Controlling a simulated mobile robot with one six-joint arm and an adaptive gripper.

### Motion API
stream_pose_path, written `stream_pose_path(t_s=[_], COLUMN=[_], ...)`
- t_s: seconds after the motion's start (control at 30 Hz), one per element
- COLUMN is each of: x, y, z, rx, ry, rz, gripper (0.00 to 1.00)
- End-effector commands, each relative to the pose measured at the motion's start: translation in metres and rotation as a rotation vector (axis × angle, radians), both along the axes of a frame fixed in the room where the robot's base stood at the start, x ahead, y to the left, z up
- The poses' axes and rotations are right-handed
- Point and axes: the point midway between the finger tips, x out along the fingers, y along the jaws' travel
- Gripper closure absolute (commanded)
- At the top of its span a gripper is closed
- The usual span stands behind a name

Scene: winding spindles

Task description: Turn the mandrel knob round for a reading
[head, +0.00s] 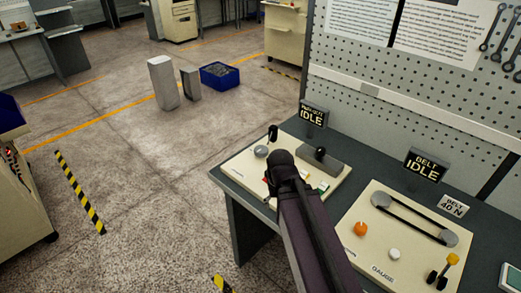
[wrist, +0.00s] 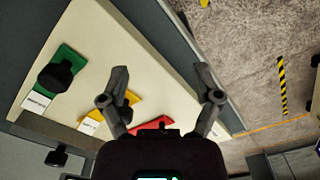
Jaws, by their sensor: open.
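My gripper (wrist: 161,72) is open and empty in the wrist view, its two fingers spread over the cream left panel (wrist: 103,42) and its edge. A black knob (wrist: 54,74) on a green plate lies left of the fingers, apart from them. A darker knob on a yellow plate (wrist: 128,97) is partly hidden behind the left finger. A red plate (wrist: 152,124) lies low between the fingers, partly covered by my gripper. The plate labels are too small to read, so I cannot tell which is the mandrel knob. In the head view my arm hides part of this panel (head: 240,172).
A sign reading IDLE (head: 313,114) stands behind the left panel. A grey block (head: 322,160) with a black knob is on the panel. A pegboard (head: 400,85) rises behind.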

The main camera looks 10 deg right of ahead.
Motion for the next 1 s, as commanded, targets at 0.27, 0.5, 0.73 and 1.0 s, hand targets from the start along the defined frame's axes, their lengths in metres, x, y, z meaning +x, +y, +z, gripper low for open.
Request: stream_pose_path(t_s=[0.27,0.5,0.73,1.0], x=[0.041,0.116,0.197,0.269], y=[-0.004,-0.004,-0.003,-0.003], z=[0.021,0.055,0.091,0.121], rx=[0.0,0.0,0.001,0.002], ry=[0.0,0.0,0.0,0.0], rz=[0.122,0.382,0.681,0.965], gripper=[0.0,0.0,0.0,0.0])
